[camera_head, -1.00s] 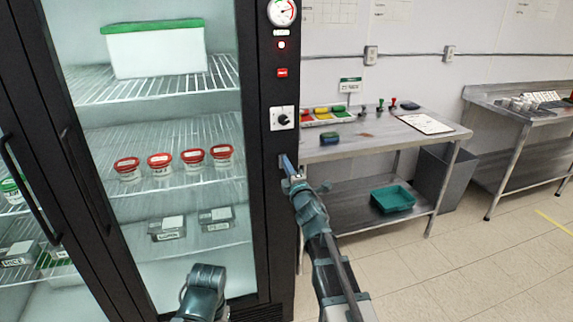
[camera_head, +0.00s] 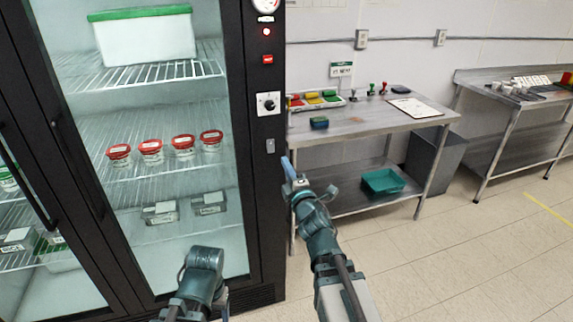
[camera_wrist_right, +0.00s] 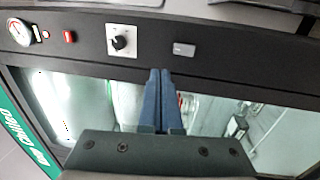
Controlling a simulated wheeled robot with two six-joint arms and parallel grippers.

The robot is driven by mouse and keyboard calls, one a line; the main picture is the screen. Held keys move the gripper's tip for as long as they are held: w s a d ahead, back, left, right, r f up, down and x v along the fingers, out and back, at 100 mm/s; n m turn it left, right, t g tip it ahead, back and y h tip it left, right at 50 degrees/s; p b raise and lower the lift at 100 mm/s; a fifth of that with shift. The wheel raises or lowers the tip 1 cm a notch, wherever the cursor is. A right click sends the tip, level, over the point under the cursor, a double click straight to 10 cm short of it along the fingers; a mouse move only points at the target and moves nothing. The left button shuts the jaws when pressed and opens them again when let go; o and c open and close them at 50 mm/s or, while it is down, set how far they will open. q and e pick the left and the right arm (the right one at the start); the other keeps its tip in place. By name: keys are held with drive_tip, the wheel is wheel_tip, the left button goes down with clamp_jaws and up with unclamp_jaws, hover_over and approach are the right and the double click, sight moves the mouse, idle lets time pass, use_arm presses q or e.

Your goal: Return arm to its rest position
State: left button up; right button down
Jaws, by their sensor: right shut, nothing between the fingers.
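My right gripper (camera_head: 287,165) is shut and empty, its blue fingers pointing up beside the dark control panel (camera_head: 266,185) of the glass-door fridge. In the right wrist view its two fingers (camera_wrist_right: 160,76) are together, just below the panel with nothing between them. A small grey switch plate (camera_head: 270,146) is just left of the fingertips in the head view and is uncovered. It also shows in the right wrist view (camera_wrist_right: 183,49). Part of my left arm (camera_head: 203,270) shows at the bottom; its gripper is not visible.
The panel has a black knob (camera_head: 268,103). Red-lidded tubs (camera_head: 152,151) sit behind the fridge glass. A steel table (camera_head: 365,122) stands to the right, with a teal bin (camera_head: 383,181) on its lower shelf. The floor (camera_head: 440,250) at right is clear.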

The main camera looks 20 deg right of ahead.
drive_tip(key=s+a+f+m+g+h+p, duration=0.2)
drive_tip(key=s+a+f+m+g, duration=0.1)
drive_tip(key=s+f+m+g, duration=0.25)
drive_tip(key=s+a+f+m+g+h+p, duration=0.1)
drive_tip(key=s+a+f+m+g, duration=0.15)
drive_tip(key=f+m+g, duration=0.5)
drive_tip(key=s+a+f+g+p, duration=0.1)
drive_tip(key=s+a+f+g, duration=0.2)
drive_tip(key=s, duration=0.5)
drive_tip(key=s+a+f+m+g+y+p, duration=0.1)
drive_tip(key=s+a+f+g, duration=0.2)
drive_tip(key=s+a, duration=0.3)
drive_tip(key=s+f, duration=0.1)
drive_tip(key=s, duration=0.2)
drive_tip(key=shift+s+m+g, duration=0.3)
drive_tip(key=shift+g, duration=0.1)
